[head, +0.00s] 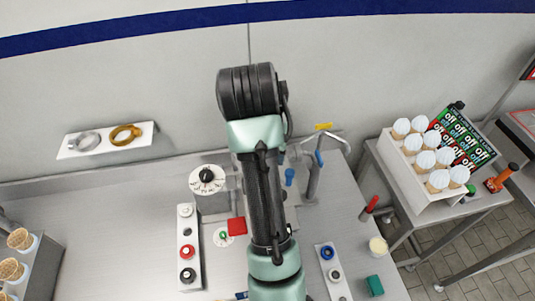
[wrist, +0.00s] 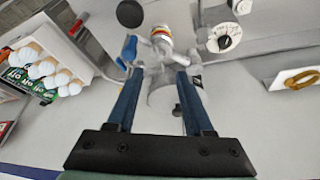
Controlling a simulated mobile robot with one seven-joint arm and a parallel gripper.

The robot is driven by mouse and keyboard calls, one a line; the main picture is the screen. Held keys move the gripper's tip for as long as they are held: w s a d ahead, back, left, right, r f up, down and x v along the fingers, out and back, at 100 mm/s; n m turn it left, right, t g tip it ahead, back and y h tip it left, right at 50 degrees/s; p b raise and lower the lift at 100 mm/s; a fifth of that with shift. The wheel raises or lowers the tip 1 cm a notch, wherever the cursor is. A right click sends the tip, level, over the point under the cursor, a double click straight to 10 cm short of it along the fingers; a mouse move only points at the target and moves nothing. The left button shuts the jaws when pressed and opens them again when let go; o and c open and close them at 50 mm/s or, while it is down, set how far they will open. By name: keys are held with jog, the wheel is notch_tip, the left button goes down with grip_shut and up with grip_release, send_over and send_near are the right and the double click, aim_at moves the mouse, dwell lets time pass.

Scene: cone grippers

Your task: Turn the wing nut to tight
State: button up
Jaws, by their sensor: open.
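My gripper (wrist: 161,72) shows in the wrist view with its two blue fingers spread apart. A pale grey metal fitting (wrist: 160,56) with lobes to the sides lies just beyond the fingertips, roughly in line with the gap between them. It may be the wing nut, but I cannot tell for sure. A cap with red, yellow and white stripes (wrist: 161,33) sits at its far end. I cannot tell whether the fingers touch the fitting. In the head view my arm covers the gripper and the place it reaches.
A white dial (head: 208,180) with a black knob stands left of my arm, also in the wrist view (wrist: 224,38). A blue-handled tap (head: 318,158) stands right. A button panel (head: 188,247), a red block (head: 237,226) and a cone tray (head: 418,167) stand around.

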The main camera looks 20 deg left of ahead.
jog(key=shift+p+v, duration=2.9)
jog(key=shift+v, duration=0.05)
